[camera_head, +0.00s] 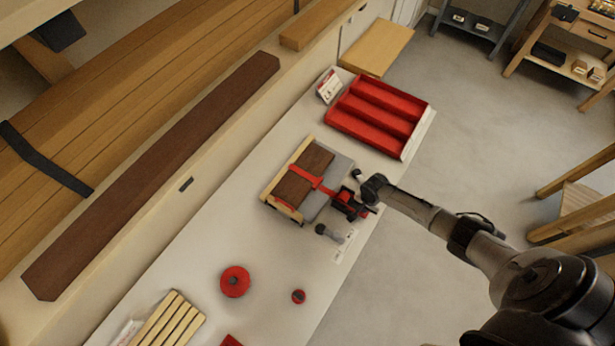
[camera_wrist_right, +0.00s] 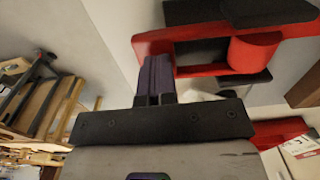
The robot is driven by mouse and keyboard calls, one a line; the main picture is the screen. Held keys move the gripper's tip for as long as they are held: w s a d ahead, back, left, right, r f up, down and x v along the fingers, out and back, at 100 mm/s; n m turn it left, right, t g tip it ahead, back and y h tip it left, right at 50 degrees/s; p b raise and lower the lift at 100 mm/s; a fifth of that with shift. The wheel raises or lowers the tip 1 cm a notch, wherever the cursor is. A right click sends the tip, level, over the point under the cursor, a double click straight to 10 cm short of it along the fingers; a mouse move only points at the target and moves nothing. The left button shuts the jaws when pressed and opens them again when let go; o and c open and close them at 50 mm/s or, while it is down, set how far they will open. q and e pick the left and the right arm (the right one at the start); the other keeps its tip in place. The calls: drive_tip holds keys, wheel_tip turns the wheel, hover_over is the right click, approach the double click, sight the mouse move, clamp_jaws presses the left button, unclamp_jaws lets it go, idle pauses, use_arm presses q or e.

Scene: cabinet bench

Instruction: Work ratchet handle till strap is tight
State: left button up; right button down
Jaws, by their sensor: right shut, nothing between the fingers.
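A red strap (camera_head: 316,182) lies across a brown block (camera_head: 303,172) on a pale wooden fixture on the bench. The red and black ratchet (camera_head: 348,203) sits at the strap's right end. In the right wrist view the ratchet's red frame (camera_wrist_right: 190,70) shows large, with a red drum (camera_wrist_right: 252,52) and a black handle part (camera_wrist_right: 268,12) above. How tight the strap is cannot be told. My right gripper (camera_head: 358,175) is beside the ratchet; its dark fingers (camera_wrist_right: 157,62) are shut and empty, close to the red frame. Contact cannot be told. My left gripper is out of view.
A red divided tray (camera_head: 378,116) and a small printed card (camera_head: 329,86) stand behind the fixture. A red disc (camera_head: 235,281), a small red knob (camera_head: 298,296) and wooden slats (camera_head: 168,322) lie nearer.

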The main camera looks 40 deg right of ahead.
drive_tip(key=shift+w+a+r+p, duration=0.1)
drive_tip(key=shift+r+p, duration=1.3)
drive_tip(key=shift+p, duration=0.3)
wheel_tip(320, 180, up, 2)
drive_tip(key=shift+w+r+p, duration=0.15)
drive_tip(key=shift+r+p, duration=0.1)
drive_tip(key=shift+p, duration=0.55)
drive_tip(key=shift+w+r, duration=0.15)
drive_tip(key=shift+r, duration=1.05)
wheel_tip(320, 180, up, 5)
drive_tip(key=shift+a, duration=0.1)
